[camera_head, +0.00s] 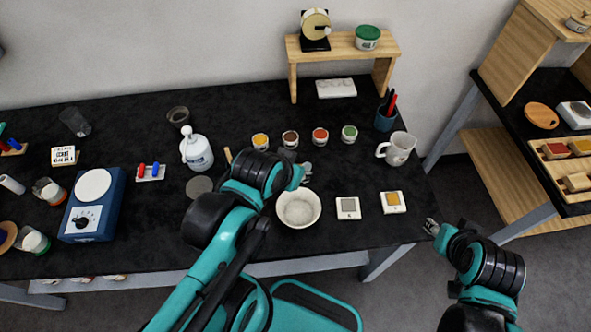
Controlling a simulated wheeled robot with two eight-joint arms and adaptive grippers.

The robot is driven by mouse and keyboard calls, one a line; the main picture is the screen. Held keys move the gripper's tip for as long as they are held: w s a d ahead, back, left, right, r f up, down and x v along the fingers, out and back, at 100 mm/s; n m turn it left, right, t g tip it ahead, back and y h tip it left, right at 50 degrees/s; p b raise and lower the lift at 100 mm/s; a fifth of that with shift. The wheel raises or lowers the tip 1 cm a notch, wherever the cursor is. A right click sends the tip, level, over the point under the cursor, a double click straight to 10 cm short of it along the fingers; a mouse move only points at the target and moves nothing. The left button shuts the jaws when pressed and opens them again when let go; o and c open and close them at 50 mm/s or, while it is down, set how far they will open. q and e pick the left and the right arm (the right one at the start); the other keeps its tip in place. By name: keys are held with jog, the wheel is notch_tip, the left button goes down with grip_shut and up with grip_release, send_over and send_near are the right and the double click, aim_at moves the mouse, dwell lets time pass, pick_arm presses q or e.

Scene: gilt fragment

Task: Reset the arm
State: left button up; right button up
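My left arm reaches up over the black table (330,225) from the bottom of the picture. Its gripper (306,172) is above the table between the row of small jars and a white bowl (299,209). The forearm hides most of this gripper, and its finger opening is too small to tell. My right arm is at the bottom right, off the table. Its gripper (431,227) is just beyond the table's right front corner, with its fingers too small to judge. I see nothing held in it.
Small jars (320,136) stand behind the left gripper, with a white mug (397,149) to the right. Two small square dishes (348,208) (393,202) lie right of the bowl. A wooden shelf unit (520,52) is at right.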

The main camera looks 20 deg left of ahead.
jog(key=shift+w, duration=0.1)
notch_tip(320, 180, down, 5)
jog(key=b, duration=0.4)
jog(key=shift+r+b, duration=0.1)
jog(key=shift+b, duration=0.25)
dwell(0.5)
